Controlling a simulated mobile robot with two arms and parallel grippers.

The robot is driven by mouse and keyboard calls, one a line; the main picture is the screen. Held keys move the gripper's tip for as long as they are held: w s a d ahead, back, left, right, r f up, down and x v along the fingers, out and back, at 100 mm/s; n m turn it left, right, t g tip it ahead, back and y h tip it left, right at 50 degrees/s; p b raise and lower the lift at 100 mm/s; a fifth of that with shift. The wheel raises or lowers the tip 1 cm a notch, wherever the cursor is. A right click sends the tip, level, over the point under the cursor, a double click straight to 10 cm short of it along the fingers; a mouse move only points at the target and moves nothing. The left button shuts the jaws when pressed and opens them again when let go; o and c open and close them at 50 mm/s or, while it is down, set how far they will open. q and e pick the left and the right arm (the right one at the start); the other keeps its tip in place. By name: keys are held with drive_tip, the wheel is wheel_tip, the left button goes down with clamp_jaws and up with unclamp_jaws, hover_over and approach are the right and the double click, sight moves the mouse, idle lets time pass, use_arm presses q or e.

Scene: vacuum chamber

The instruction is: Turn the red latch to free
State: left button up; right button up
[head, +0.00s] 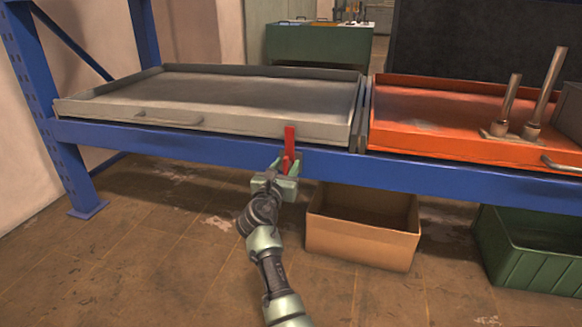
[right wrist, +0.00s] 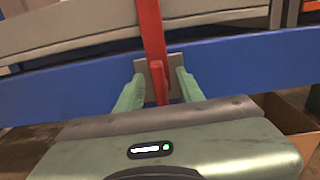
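My right gripper (head: 284,168) is at the lower part of the latch. In the right wrist view its green fingers (right wrist: 158,88) stand apart, one on each side of the latch, with gaps visible. My left gripper is not in either view.
The grey tray (head: 120,107) and the orange tray (head: 420,139) sit on the blue beam (head: 225,153). Two metal posts (head: 510,97) stand on the orange tray. A cardboard box (head: 360,240) and a green crate (head: 530,262) stand below the beam. The floor at left is clear.

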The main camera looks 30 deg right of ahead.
clamp_jaws()
idle(1.4)
